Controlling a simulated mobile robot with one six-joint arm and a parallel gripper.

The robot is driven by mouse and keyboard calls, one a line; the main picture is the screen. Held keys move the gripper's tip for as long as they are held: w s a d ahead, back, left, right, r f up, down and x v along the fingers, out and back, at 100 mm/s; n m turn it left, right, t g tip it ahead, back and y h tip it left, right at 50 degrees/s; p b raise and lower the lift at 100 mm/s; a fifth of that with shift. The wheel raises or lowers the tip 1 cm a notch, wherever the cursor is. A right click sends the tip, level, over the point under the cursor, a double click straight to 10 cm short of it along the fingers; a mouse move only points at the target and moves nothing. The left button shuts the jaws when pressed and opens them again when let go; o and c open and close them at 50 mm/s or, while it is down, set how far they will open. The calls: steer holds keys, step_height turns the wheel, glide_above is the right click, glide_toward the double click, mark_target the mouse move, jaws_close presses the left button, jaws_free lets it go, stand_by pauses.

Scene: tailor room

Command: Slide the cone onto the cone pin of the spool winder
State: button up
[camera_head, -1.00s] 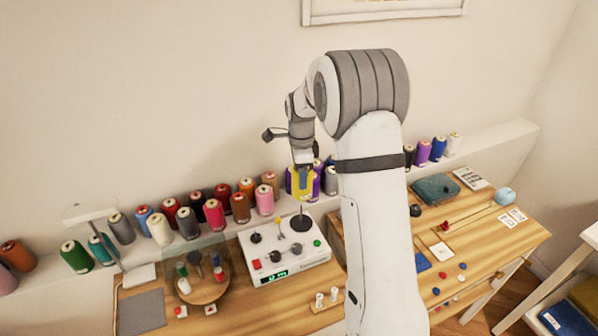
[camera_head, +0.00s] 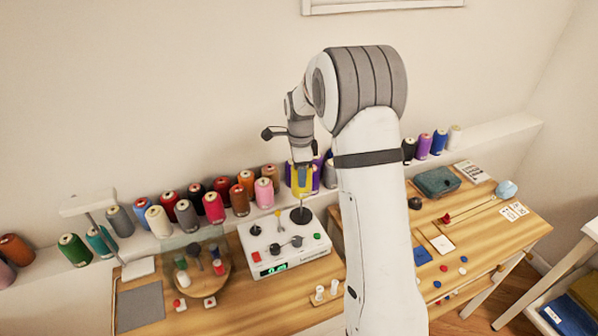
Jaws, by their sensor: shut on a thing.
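My gripper (camera_head: 301,170) is shut on a yellow cone (camera_head: 302,187) and holds it upright above the spool winder (camera_head: 287,262). The winder is a white box with knobs, a green button and a small green display. Its cone pin (camera_head: 301,205) rises from a dark round base (camera_head: 300,216) at the back right of the winder's top. The cone's lower end is over the pin and at or close to its tip; I cannot tell whether the tip is inside the cone.
Several coloured thread cones (camera_head: 213,207) stand on the ledge behind the winder. A round wooden stand (camera_head: 207,285) under a clear cover is to the left. White small spools (camera_head: 327,292) stand in front. A teal box (camera_head: 437,182) lies on the table at right.

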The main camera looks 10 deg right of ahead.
steer(key=shift+f+b, duration=1.3)
steer(key=shift+f, duration=0.55)
steer(key=shift+f+b, duration=2.2)
steer(key=shift+f, duration=1)
steer(key=o, duration=1.2)
steer(key=shift+c, duration=0.2)
